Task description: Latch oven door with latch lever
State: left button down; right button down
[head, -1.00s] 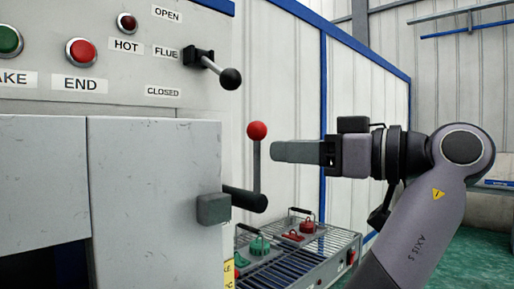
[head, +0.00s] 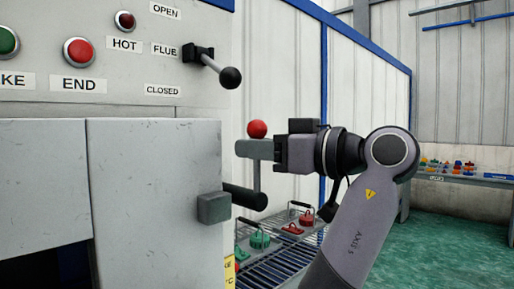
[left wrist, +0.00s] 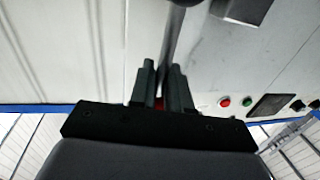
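The latch lever is an upright grey rod with a red knob (head: 257,129), rising from a dark horizontal bar (head: 245,197) beside a grey block (head: 213,207) at the right edge of the oven door (head: 150,200). My left gripper (head: 254,149) is at the rod just below the knob. In the left wrist view the rod (left wrist: 173,50) runs between the two close-set fingers (left wrist: 162,85), with a bit of red showing in the narrow gap. I cannot tell whether the fingers press on the rod. My right gripper is in neither view.
A flue handle with a black knob (head: 230,77) sticks out above the lever. A rack (head: 275,272) with green and red parts stands below and behind it. A bench (head: 485,180) with small coloured items is at the far right.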

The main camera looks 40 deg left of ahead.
pick_arm(q)
jog(key=s+n+b, duration=0.2)
jog(key=b, duration=0.1)
jog(key=s+n+b, duration=0.1)
jog(key=n, duration=0.1)
jog(key=shift+a+f+h, duration=0.1)
jog(key=shift+f+h, duration=0.2)
jog(key=c, duration=1.3)
grip_release()
jog(key=shift+w+d+r+b, duration=0.2)
jog(key=shift+d+b, duration=0.1)
jog(key=shift+d, duration=1.5)
jog(key=shift+w+d+r+b, duration=0.15)
jog(key=shift+d+b, duration=0.15)
jog(key=shift+d, duration=1.5)
jog(key=shift+f, duration=0.1)
